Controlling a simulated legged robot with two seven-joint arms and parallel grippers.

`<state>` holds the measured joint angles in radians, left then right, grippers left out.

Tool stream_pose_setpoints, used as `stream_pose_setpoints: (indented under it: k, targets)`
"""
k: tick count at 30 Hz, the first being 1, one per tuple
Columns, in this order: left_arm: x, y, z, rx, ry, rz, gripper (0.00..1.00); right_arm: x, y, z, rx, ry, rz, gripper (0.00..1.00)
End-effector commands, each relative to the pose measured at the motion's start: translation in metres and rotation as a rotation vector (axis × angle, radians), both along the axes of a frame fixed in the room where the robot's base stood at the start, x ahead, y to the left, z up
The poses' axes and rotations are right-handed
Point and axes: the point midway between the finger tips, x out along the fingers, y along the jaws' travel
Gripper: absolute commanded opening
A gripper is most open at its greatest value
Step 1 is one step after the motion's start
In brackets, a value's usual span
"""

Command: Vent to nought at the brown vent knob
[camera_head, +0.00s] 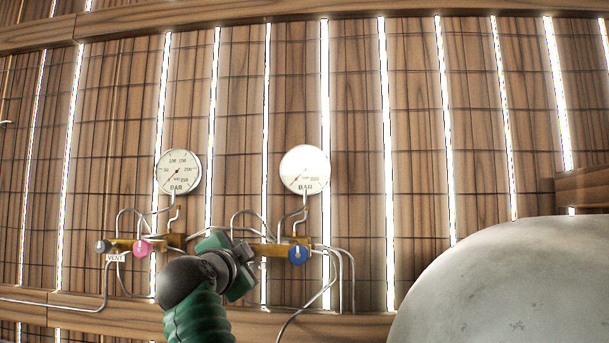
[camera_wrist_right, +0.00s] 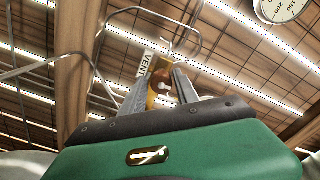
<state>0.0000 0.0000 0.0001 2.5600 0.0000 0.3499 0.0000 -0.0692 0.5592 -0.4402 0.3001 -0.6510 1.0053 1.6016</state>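The brown vent knob (camera_wrist_right: 161,76) shows in the right wrist view between the two fingertips of my right gripper (camera_wrist_right: 163,74). A white VENT label (camera_wrist_right: 145,64) is just beside it. Whether the fingers touch the knob is unclear. In the head view my green right gripper (camera_head: 240,268) reaches the brass pipework and hides the part behind it, with the brown knob not visible there. Two round BAR gauges, the left gauge (camera_head: 178,172) and the right gauge (camera_head: 305,169), stand above; the right dial is washed out by glare. My left gripper is not seen.
A grey knob (camera_head: 103,247) and a pink knob (camera_head: 142,248) sit left of my gripper, above another VENT label (camera_head: 115,258). A blue knob (camera_head: 298,254) sits to its right. Thin bent pipes surround them. A large pale tank (camera_head: 510,285) fills the lower right.

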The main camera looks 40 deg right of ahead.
Motion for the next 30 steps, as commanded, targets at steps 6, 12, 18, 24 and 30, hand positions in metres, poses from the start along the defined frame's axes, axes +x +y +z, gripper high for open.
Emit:
stream_pose_setpoints:
  k: [6, 12, 18, 24, 30]
  targets:
    - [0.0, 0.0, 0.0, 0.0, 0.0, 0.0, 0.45, 0.0, 0.0, 0.001, -0.002, -0.001, 0.0, 0.45]
    - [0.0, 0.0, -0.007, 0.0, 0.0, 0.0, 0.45, -0.005, 0.007, -0.002, -0.003, -0.002, 0.002, 0.45]
    - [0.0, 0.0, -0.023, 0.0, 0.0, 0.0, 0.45, -0.024, 0.029, -0.002, -0.002, -0.005, 0.004, 0.45]
    - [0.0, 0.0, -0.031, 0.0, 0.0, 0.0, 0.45, -0.038, 0.045, -0.001, -0.003, -0.001, 0.001, 0.45]
    - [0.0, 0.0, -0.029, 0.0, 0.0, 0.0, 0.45, -0.039, 0.046, 0.001, -0.003, -0.001, 0.0, 0.45]
